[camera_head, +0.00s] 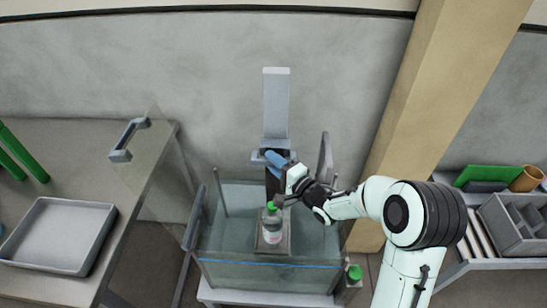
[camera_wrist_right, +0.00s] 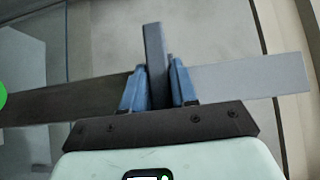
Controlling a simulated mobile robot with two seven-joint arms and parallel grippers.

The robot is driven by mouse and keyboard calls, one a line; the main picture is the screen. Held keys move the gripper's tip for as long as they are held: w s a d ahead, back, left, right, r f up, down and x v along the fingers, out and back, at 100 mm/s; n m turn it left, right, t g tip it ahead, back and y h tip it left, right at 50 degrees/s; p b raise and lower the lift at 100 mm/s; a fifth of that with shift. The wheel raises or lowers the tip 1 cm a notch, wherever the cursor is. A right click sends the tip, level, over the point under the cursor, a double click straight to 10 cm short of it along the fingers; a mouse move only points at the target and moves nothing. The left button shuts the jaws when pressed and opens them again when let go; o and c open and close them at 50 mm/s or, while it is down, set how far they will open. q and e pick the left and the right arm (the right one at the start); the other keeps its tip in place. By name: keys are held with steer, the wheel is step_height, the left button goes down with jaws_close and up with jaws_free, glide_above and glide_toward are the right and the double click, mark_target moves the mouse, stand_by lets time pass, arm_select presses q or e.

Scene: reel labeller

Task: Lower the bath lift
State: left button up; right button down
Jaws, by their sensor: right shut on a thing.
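The bath lift has a tall grey column (camera_head: 276,105) behind a glass water tank (camera_head: 225,215). A small platform (camera_head: 260,245) of the lift is in the tank, and a bottle with a green cap (camera_head: 270,228) stands upright on it. My right gripper (camera_head: 273,160) is at the lower part of the column. In the right wrist view, its blue fingers (camera_wrist_right: 158,88) are shut on a grey bar, the lift handle (camera_wrist_right: 154,55). The column also shows in the right wrist view (camera_wrist_right: 245,78), running behind the fingers. My left gripper is not in view.
A glass door with a grey handle (camera_head: 127,140) stands open at the tank's left. A grey tray (camera_head: 60,235) lies on the left table. A wooden post (camera_head: 430,90) rises behind my right arm. A grey divided bin (camera_head: 515,225) is at the right.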

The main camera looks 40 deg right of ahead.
arm_select(q)
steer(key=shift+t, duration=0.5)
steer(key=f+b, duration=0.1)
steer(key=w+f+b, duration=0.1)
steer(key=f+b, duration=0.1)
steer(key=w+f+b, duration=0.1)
steer(key=b, duration=0.1)
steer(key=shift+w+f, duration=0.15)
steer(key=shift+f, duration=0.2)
arm_select(e)
glide_above(274, 183)
steer(key=s+a, duration=0.2)
steer(key=s, duration=0.1)
steer(key=f, duration=0.9)
steer(key=shift+a+f, duration=0.2)
steer(key=shift+f, duration=0.05)
steer(key=c, duration=1)
jaws_free()
steer(key=shift+o, duration=0.2)
steer(key=shift+r, duration=0.1)
